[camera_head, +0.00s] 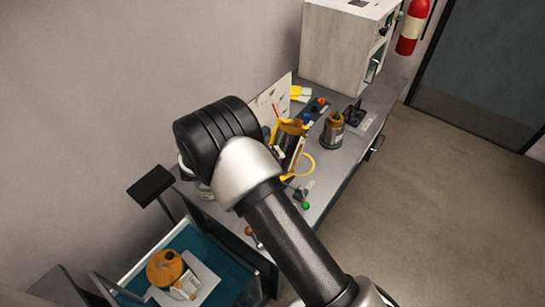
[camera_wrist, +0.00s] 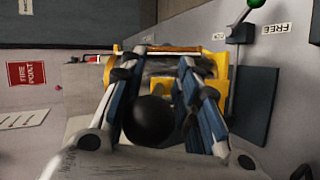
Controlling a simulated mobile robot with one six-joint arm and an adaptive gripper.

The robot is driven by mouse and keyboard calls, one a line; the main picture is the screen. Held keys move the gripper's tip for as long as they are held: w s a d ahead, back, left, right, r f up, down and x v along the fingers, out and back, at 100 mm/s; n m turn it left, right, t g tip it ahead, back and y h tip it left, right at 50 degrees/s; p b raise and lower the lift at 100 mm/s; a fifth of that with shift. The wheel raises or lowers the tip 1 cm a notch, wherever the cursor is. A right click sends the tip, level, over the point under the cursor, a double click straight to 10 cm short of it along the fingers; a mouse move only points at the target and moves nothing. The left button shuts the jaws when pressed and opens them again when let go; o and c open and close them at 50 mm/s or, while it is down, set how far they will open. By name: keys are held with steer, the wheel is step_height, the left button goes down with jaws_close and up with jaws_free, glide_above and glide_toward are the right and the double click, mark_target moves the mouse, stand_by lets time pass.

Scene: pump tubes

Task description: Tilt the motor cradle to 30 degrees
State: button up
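The motor cradle with its yellow frame (camera_head: 290,140) stands on the bench, partly hidden by my arm in the head view. In the wrist view its yellow frame (camera_wrist: 215,67) and a rust-brown bar across the top lie just beyond my fingertips. My gripper (camera_wrist: 160,65) has its two fingers apart, one on each side of a round black knob (camera_wrist: 150,122). I cannot tell whether a finger touches the knob. A lever with a green knob (camera_wrist: 255,4) stands to the right beside a "FREE" label; it also shows in the head view (camera_head: 305,205).
A brown motor-like part (camera_head: 333,125) stands upright on the bench to the right of the cradle. A grey cabinet (camera_head: 340,50) stands at the back. An orange motor (camera_head: 168,268) sits in a teal-lined cart at the lower left. The floor at right is clear.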

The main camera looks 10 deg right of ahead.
steer(key=v, duration=1.1)
steer(key=shift+a, duration=0.2)
steer(key=shift+r, duration=0.15)
steer(key=shift+c, duration=0.4)
